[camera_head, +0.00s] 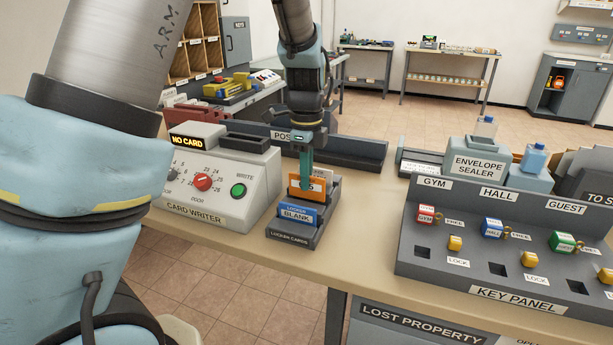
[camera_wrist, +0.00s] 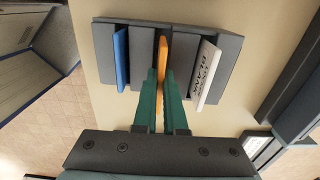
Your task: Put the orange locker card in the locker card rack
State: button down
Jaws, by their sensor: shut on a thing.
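The orange locker card (camera_head: 299,187) stands upright at the middle slot of the grey locker card rack (camera_head: 280,235). In the wrist view the orange card (camera_wrist: 163,58) sits between the rack's dividers (camera_wrist: 142,45), with a blue card (camera_wrist: 121,57) on one side and a white card (camera_wrist: 208,74) on the other. My gripper (camera_head: 306,178) comes from above, its green fingers shut on the orange card. The fingers also show in the wrist view (camera_wrist: 160,92). The card's lower edge is hidden, so I cannot tell if it rests on the slot's bottom.
The card writer (camera_head: 215,190), its display reading NO CARD, stands just left of the rack. The key panel (camera_head: 500,250) with several keys is to the right. A dark tray (camera_head: 355,150) lies behind the rack. Bare tabletop (camera_head: 365,225) lies between rack and key panel.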

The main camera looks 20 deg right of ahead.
jog(key=shift+f+b, duration=0.75)
jog(key=shift+f, duration=0.25)
jog(key=shift+s+a+f, duration=0.15)
jog(key=shift+f, duration=0.05)
jog(key=c, duration=1)
grip_release()
jog(key=shift+s, duration=0.1)
jog(key=shift+o, duration=0.4)
jog(key=shift+r, duration=0.1)
jog(key=shift+w+r+p, duration=0.2)
jog(key=shift+r+p, duration=0.6)
jog(key=shift+r, duration=0.15)
jog(key=shift+r+p, duration=1.8)
jog(key=shift+r, duration=0.75)
